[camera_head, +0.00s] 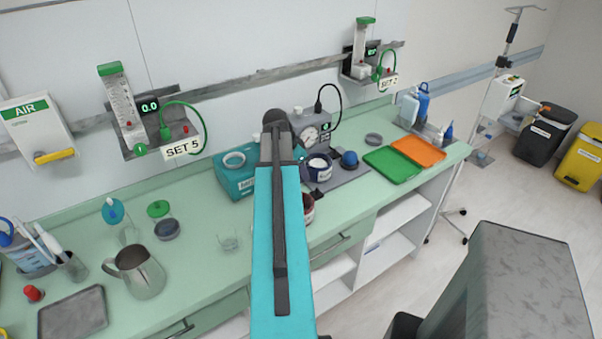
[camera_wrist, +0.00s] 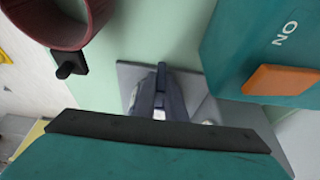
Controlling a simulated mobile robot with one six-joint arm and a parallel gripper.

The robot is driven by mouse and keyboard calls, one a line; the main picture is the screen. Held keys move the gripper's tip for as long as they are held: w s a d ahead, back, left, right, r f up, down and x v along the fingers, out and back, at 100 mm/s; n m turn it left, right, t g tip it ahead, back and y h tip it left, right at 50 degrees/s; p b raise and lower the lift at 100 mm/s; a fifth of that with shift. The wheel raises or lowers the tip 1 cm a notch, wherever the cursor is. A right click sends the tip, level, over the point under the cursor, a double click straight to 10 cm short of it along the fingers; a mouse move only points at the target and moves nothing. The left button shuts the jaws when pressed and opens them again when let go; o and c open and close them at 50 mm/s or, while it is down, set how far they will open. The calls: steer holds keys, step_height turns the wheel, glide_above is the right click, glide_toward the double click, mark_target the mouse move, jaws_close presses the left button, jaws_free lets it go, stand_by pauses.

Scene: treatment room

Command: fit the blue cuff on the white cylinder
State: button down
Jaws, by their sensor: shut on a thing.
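The dark blue cuff (camera_head: 319,172) is a short ring with a white label. It is over the grey plate, just right of my arm in the head view. White, which looks like the top of the white cylinder (camera_head: 318,162), shows within its opening; I cannot tell whether the cuff is around it or how low it sits. In the wrist view my gripper (camera_wrist: 161,92) points down over the plate and is shut on the blue cuff. Fingers and cuff are hard to tell apart there. My arm hides much of the gripper in the head view.
A dark red ring (camera_wrist: 50,20) stands close by. A gauge unit (camera_head: 312,135) is behind the cuff, and a blue knob (camera_head: 349,159) is right of it. A teal box (camera_head: 234,184) is left. Green (camera_head: 391,166) and orange (camera_head: 419,150) trays lie right.

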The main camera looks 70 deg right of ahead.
steer(key=shift+s+d, duration=0.25)
stand_by(0.8)
steer(key=c, duration=1.7)
jaws_free()
steer(key=shift+c, duration=0.2)
steer(key=shift+r+p, duration=1.1)
steer(key=shift+r, duration=1)
steer(key=shift+a+r+p, duration=0.1)
steer(key=shift+r+p, duration=0.6)
steer(key=shift+r, duration=0.65)
steer(key=shift+w, duration=0.15)
